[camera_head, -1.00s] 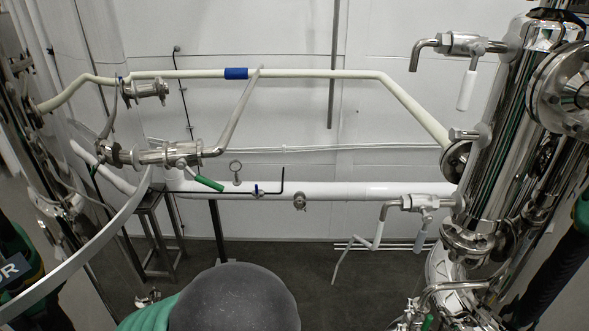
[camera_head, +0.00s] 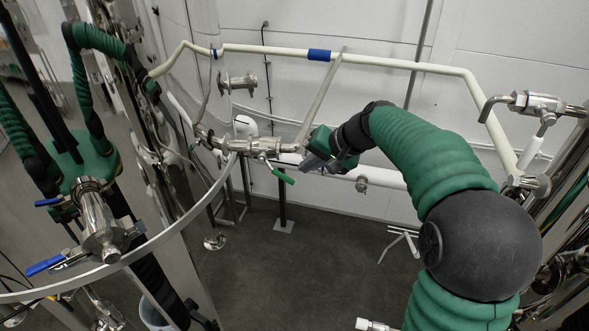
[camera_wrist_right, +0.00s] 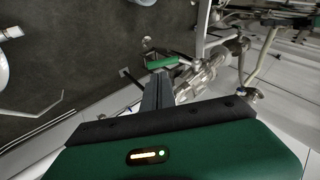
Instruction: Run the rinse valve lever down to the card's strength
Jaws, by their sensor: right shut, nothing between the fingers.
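A green-handled lever (camera_head: 282,176) hangs at a slant below a steel valve (camera_head: 262,148) on the pipework in the head view. It also shows in the right wrist view (camera_wrist_right: 163,62), beyond my fingertips. My right gripper (camera_head: 308,164) is just right of this lever, apparently apart from it. Its fingers are shut and empty; they show close together in the wrist view (camera_wrist_right: 157,86). I cannot make out a label naming the rinse valve, nor a readable card.
A white-handled valve lever (camera_head: 533,150) is at the right. Blue-handled levers (camera_head: 45,264) show at the left. A cream pipe (camera_head: 400,65) with a blue band runs along the wall above my right arm. A curved metal rail (camera_head: 180,228) crosses the left foreground. The floor (camera_head: 310,265) below is mostly clear.

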